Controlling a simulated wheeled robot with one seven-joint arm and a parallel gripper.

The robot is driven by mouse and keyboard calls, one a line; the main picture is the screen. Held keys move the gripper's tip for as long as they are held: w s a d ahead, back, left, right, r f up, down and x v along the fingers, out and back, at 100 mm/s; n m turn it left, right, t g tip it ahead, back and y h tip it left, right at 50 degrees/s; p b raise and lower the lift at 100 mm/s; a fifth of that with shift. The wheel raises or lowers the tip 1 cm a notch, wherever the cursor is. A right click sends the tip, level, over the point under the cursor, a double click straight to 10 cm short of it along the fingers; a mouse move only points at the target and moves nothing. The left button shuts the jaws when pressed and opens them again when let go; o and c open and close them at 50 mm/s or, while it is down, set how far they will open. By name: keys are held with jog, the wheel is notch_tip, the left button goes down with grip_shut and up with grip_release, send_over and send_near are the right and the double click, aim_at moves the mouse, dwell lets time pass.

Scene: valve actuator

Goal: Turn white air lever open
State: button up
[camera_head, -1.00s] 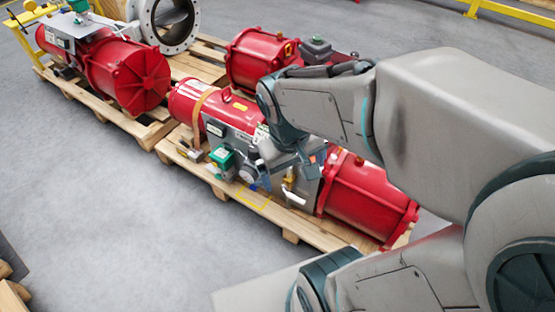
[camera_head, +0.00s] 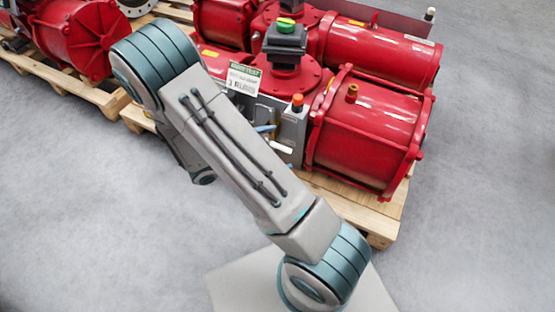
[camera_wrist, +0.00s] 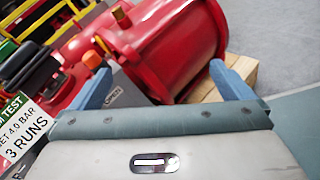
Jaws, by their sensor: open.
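The white lever (camera_head: 280,146) shows at the lower front of the grey panel (camera_head: 293,128) on the red actuator (camera_head: 365,132), just right of my arm. A blue fingertip of my gripper (camera_head: 266,129) shows slightly above and left of the lever; the rest is hidden behind my arm. I cannot tell whether it touches the lever. In the wrist view, my gripper (camera_wrist: 163,75) has its two blue fingers wide apart with nothing seen between them but the background actuator. I cannot make out the white lever there.
A green-and-white test sign (camera_head: 244,78) stands left of the panel. An orange-capped fitting (camera_head: 297,101) rises from the panel. A black box with a green and yellow top (camera_head: 286,38) sits above. The wooden pallet (camera_head: 365,210) lies under the actuator. Grey floor is clear at right.

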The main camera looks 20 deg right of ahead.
aim_at(280, 148)
jog(key=w+a+f+n+t+y+b, duration=0.15)
jog(key=f+n+t+b, duration=0.3)
jog(key=f, duration=0.55)
jog(key=w+a+f+n+t+h+b, duration=0.1)
jog(key=w+a+f+n+t+b, duration=0.2)
jog(key=f+n+t, duration=0.5)
jog(key=w+d+f+b, duration=0.1)
jog(key=w+d, duration=0.1)
jog(key=d, duration=0.1)
jog(key=w+d+m+g+b, duration=0.1)
jog(key=w+d, duration=0.2)
jog(key=d, duration=0.1)
jog(key=w+d+f+g+b, duration=0.1)
jog(key=w+d, duration=0.2)
jog(key=d, duration=0.1)
jog(key=shift+d+f+m+g+y, duration=0.15)
jog(key=shift+f+m+g+y, duration=0.1)
jog(key=shift+f+y, duration=0.1)
